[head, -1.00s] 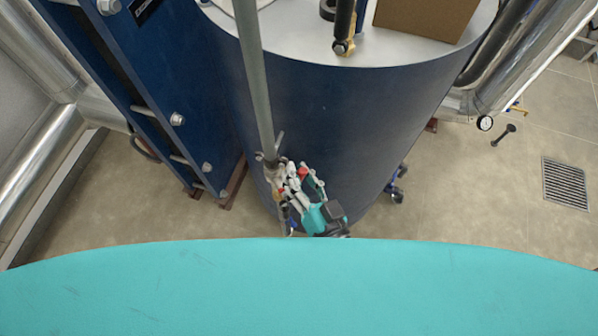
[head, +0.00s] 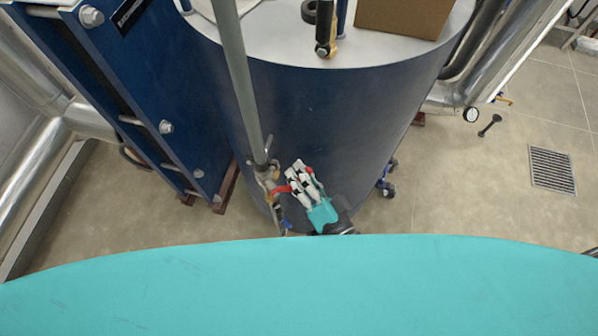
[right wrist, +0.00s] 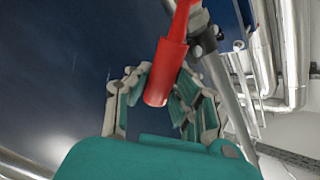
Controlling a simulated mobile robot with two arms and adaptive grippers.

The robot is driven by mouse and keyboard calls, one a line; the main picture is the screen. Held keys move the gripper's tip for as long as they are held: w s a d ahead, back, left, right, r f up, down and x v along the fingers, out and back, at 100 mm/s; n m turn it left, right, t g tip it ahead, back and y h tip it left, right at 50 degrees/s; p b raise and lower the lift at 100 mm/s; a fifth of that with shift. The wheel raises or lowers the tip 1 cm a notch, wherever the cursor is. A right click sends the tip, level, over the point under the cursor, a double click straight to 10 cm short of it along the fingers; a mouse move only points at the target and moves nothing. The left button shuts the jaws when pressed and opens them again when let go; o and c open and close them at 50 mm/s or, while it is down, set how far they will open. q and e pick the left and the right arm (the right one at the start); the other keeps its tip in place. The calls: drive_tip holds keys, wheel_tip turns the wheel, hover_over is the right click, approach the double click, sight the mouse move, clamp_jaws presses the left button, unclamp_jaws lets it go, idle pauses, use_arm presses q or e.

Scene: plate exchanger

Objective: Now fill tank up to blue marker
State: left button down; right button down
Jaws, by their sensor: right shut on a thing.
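The tank (head: 330,120) is a large dark blue upright cylinder with a pale grey top in the head view. A grey vertical pipe (head: 243,80) runs down its front to a small valve (head: 266,175) with a red lever (head: 283,188). My right gripper (head: 298,175) is beside the valve, on its right. In the right wrist view the red lever (right wrist: 168,70) lies between the fingers, and the gripper is shut on it. I cannot make out a blue marker or the water level. My left gripper is not in view.
A blue plate exchanger (head: 120,80) stands left of the tank. A cardboard box (head: 405,15) sits on the tank top. Silver pipes and a round gauge (head: 471,115) are at the right. A floor grate (head: 552,169) lies on open tiled floor.

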drive_tip(key=shift+d+f, duration=0.1)
drive_tip(key=shift+f, duration=0.05)
idle(0.3)
drive_tip(key=c, duration=1.1)
unclamp_jaws()
drive_tip(key=v, duration=1.2)
